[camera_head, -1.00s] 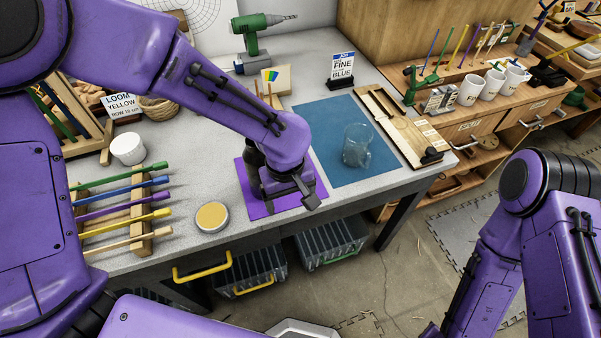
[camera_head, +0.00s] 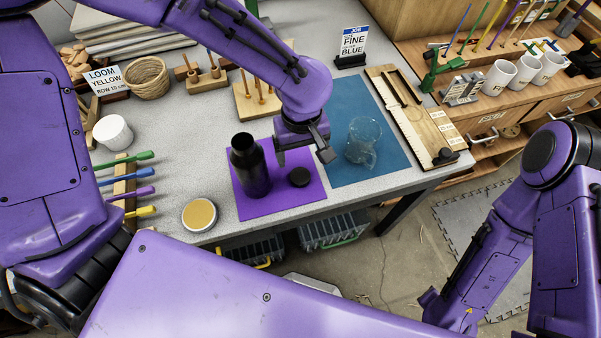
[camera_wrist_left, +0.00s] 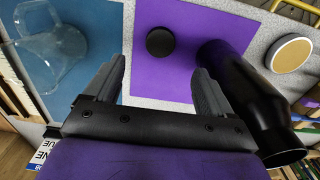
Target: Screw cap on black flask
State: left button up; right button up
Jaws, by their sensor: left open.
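The black flask (camera_head: 250,168) stands upright on the purple mat (camera_head: 305,195), with its neck open at the top. The round black cap (camera_head: 298,177) lies flat on the mat to the right of the flask, apart from it. My left gripper (camera_head: 302,157) is open and empty, above the mat just behind the cap. In the left wrist view the cap (camera_wrist_left: 160,42) shows ahead of the gap between the open fingers (camera_wrist_left: 160,72). The flask (camera_wrist_left: 245,95) is there just right of the right finger. My right arm shows at the right, but its gripper does not.
A clear glass jug (camera_head: 362,145) stands on the blue mat (camera_head: 345,178) to the right. A round tin with a tan top (camera_head: 199,215) sits left of the purple mat. A pegged wooden block (camera_head: 255,103) and a wooden ruler board (camera_head: 412,118) are farther back.

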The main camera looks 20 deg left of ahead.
pick_arm(q)
send_over(301, 177)
notch_tip(301, 177, down, 5)
jog(key=shift+w+f, duration=0.1)
notch_tip(301, 177, down, 5)
jog(key=shift+f+p, duration=0.1)
jog(key=shift+p, duration=0.2)
dwell(0.3)
jog(key=c, duration=1.1)
